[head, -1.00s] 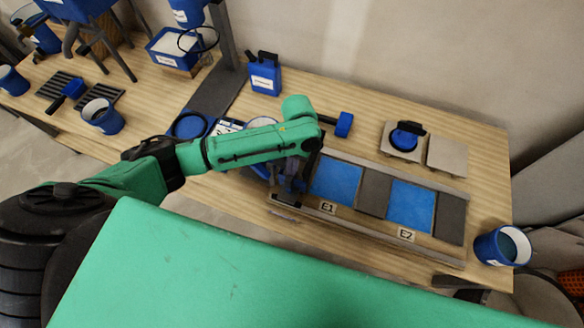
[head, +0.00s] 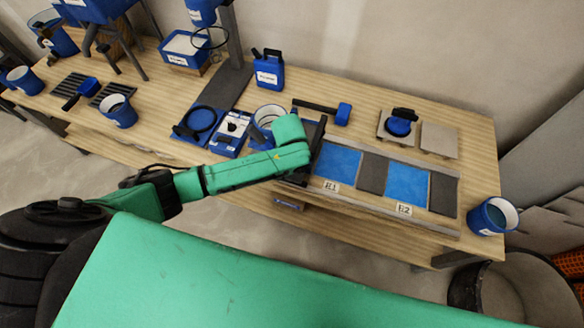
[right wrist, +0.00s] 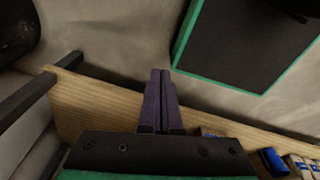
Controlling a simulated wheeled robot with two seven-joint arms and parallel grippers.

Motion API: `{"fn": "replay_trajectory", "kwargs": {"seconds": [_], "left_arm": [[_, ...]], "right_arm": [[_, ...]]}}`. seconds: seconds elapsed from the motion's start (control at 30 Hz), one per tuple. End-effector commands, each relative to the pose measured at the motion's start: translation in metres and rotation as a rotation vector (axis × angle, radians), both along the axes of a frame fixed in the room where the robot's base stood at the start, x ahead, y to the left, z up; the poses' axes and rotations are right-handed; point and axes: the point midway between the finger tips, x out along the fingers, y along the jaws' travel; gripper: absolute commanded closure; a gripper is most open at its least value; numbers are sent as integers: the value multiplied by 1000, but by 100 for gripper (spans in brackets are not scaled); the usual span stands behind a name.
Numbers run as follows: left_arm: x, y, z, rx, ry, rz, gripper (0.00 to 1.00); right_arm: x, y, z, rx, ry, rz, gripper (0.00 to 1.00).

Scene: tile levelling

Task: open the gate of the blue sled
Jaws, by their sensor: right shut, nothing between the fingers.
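A dark, box-like frame (head: 314,130) stands at the left end of the tile board (head: 400,158). It may be the sled, but my left arm covers most of it, and I cannot make out its gate. My left gripper (head: 296,180) is beside or over the frame's near side. Its fingers are mostly hidden under the green wrist, so I cannot tell whether they are open or touch anything. My right gripper (right wrist: 160,100) shows only in the right wrist view. Its fingers are shut together and empty, away from the board.
The board holds blue panels marked E1 (head: 337,160) and E2 (head: 407,186). A white-rimmed blue container (head: 268,117) stands behind my left arm. A blue can (head: 268,72) stands farther back.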

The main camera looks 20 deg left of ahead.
Motion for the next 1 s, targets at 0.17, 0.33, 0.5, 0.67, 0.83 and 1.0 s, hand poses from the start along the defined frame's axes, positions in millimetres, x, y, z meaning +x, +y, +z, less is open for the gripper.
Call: {"fn": "replay_trajectory", "kwargs": {"seconds": [0.17, 0.33, 0.5, 0.67, 0.83, 1.0], "left_arm": [[-6, 1, 3, -3, -44, 1, 100], [-12, 1, -1, -3, -44, 1, 100], [-15, 1, -5, -3, -44, 1, 100], [-17, 2, -7, -3, -42, 1, 100], [-18, 2, -9, -2, -38, 1, 100], [-20, 2, -10, -1, -34, 1, 100]], "right_arm": [[-8, 0, 20, -1, 12, 0, 100], [9, 1, 30, 1, -14, 0, 100], [18, 1, 35, 3, -28, 1, 100], [7, 1, 35, 2, -12, 0, 100], [1, 1, 34, 2, -3, 0, 100], [2, 1, 34, 1, -3, 0, 100]]}}
